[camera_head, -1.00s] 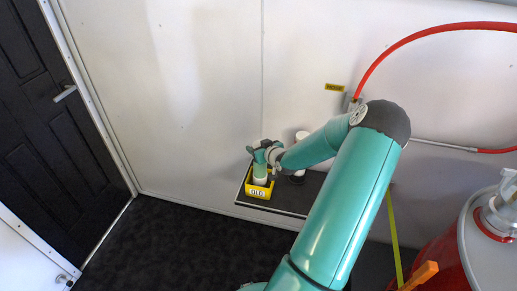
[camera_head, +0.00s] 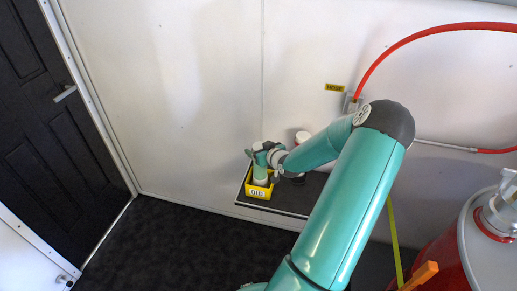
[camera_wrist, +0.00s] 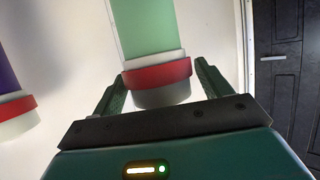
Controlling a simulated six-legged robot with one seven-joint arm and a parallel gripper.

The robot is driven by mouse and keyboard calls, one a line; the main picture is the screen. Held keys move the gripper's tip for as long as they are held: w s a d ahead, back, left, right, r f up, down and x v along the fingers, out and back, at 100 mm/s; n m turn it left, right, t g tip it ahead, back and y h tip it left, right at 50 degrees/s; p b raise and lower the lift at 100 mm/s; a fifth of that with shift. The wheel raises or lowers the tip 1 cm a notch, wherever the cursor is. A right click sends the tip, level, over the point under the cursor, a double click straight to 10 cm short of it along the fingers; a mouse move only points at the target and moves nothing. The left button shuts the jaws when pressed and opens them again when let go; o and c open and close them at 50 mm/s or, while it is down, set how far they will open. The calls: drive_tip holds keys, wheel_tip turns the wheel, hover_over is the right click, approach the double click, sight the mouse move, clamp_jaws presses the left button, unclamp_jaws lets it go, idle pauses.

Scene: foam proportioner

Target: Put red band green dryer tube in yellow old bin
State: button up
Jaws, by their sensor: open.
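The dryer tube with the red band shows large in the wrist view, with a pale green body (camera_wrist: 146,28), a white ring, the red band and a grey end. The tube also shows in the head view (camera_head: 260,178), upright inside the yellow bin (camera_head: 268,192), whose front label reads OLD. My gripper (camera_wrist: 157,82) is open, with one finger on each side of the tube's banded end. In the head view my gripper (camera_head: 261,157) is at the top of the tube, over the bin. Contact between fingers and tube cannot be told.
A purple tube (camera_wrist: 8,75) with a red band is at the left in the wrist view. A white-topped tube (camera_head: 302,137) stands right of the bin, partly behind my arm. The dark shelf (camera_head: 290,203) holds the bin against the white wall. A red tank (camera_head: 437,258) stands at right.

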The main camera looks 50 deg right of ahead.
drive_tip(key=v, duration=1)
drive_tip(key=shift+s, duration=0.3)
drive_tip(key=shift+a+r, duration=0.1)
drive_tip(key=shift+a, duration=0.1)
drive_tip(key=w+a+r+n+g, duration=0.2)
drive_tip(key=w+a+r+g, duration=0.15)
drive_tip(key=a+r, duration=0.5)
drive_tip(key=w+a+r+n+g, duration=0.1)
drive_tip(key=w+a+r+g, duration=0.3)
drive_tip(key=a, duration=0.8)
drive_tip(key=s+a+r+y, duration=0.1)
drive_tip(key=s+a+r, duration=0.2)
drive_tip(key=a, duration=0.5)
drive_tip(key=s+a+r+n+y, duration=0.1)
drive_tip(key=s+a+r+y, duration=0.1)
drive_tip(key=s+a, duration=0.3)
drive_tip(key=s+a+r+y, duration=0.2)
drive_tip(key=s+a+r, duration=0.3)
drive_tip(key=a, duration=0.5)
drive_tip(key=shift+a+t, duration=0.35)
drive_tip(key=shift+a, duration=0.05)
